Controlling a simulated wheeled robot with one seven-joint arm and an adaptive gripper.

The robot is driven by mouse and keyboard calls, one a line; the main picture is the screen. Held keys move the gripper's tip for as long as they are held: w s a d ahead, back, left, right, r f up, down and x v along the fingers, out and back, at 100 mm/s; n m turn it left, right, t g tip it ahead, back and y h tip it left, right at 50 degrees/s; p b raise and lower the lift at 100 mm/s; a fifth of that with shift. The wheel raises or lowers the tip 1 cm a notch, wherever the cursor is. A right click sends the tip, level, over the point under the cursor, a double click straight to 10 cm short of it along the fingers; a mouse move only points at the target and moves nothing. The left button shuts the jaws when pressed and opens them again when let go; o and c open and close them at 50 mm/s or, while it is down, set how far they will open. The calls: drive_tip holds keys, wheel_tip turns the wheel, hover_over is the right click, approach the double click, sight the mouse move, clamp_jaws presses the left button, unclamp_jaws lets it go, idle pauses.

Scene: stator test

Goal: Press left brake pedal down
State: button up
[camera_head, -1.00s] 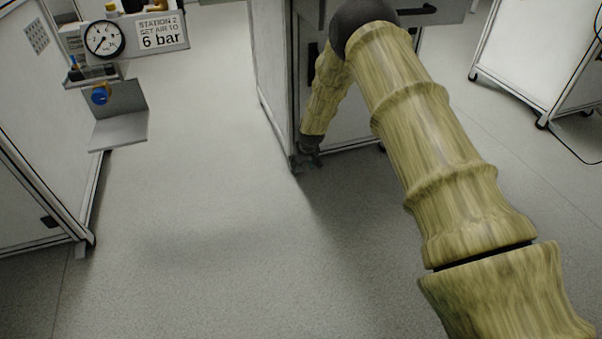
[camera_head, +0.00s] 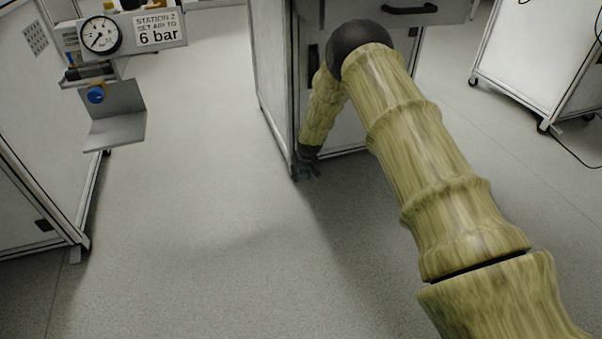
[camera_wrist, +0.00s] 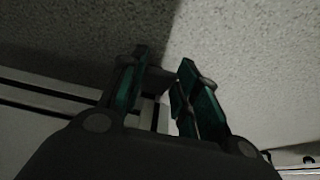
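My gripper (camera_head: 307,171) is low beside the near bottom corner of the grey-white cabinet (camera_head: 278,100), close to the floor. In the wrist view its two green-padded fingers (camera_wrist: 160,68) stand apart with a gap between them. The cabinet's pale frame edge (camera_wrist: 50,98) shows behind the fingers in that view. I cannot make out the left brake pedal; the corner at the floor is dark and partly covered by my gripper. I cannot tell whether my fingers touch anything there.
The floor (camera_head: 190,220) left of the gripper is clear. At the left stands a bench with a gauge (camera_head: 100,36), a "6 bar" sign (camera_head: 161,29), a blue knob (camera_head: 96,94) and a metal bracket (camera_head: 115,120). Another wheeled cabinet (camera_head: 530,70) stands at the right.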

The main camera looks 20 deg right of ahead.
drive_tip(key=shift+s+t+p, duration=0.1)
drive_tip(key=shift+t+p, duration=0.2)
drive_tip(key=shift+p, duration=0.25)
drive_tip(key=shift+c, duration=0.2)
drive_tip(key=shift+f+p, duration=0.1)
drive_tip(key=shift+p, duration=0.25)
drive_tip(key=shift+s+f+t+p, duration=0.15)
drive_tip(key=shift+f+t+p, duration=0.25)
drive_tip(key=shift+t+p, duration=0.35)
drive_tip(key=shift+f+t+p, duration=0.45)
drive_tip(key=shift+f+t, duration=0.05)
drive_tip(key=shift+t, duration=0.35)
drive_tip(key=shift+f+t+p, duration=0.4)
drive_tip(key=shift+f+t, duration=0.05)
drive_tip(key=shift+t, duration=0.35)
drive_tip(key=o, duration=1)
drive_tip(key=shift+s, duration=0.1)
